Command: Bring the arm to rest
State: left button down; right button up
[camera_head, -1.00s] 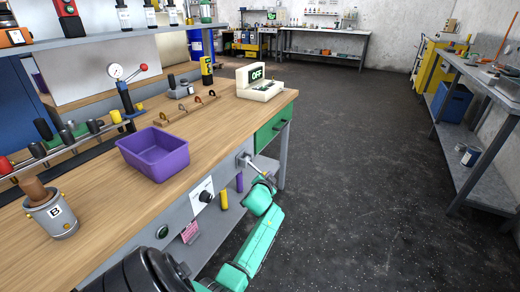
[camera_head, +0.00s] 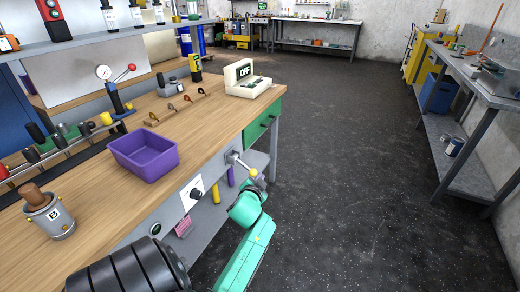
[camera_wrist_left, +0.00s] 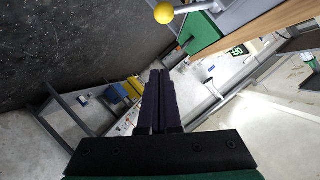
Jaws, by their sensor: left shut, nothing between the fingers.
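My left gripper (camera_head: 260,186) is at the end of the teal arm, beside the front of the workbench (camera_head: 95,217) and just below a yellow knob (camera_head: 253,172) on a silver lever. Its fingers are small and dark in the head view. In the left wrist view the two dark fingers (camera_wrist_left: 160,78) lie together with nothing between them. The yellow knob (camera_wrist_left: 163,13) shows above the fingertips there, apart from them. My right gripper does not show in either view.
The bench carries a purple bin (camera_head: 145,155), a can marked B (camera_head: 50,215) and a cream box with an OFF screen (camera_head: 247,80). A green drawer (camera_head: 262,125) is close to the lever. A grey shelf (camera_head: 470,130) stands at right. The floor between is clear.

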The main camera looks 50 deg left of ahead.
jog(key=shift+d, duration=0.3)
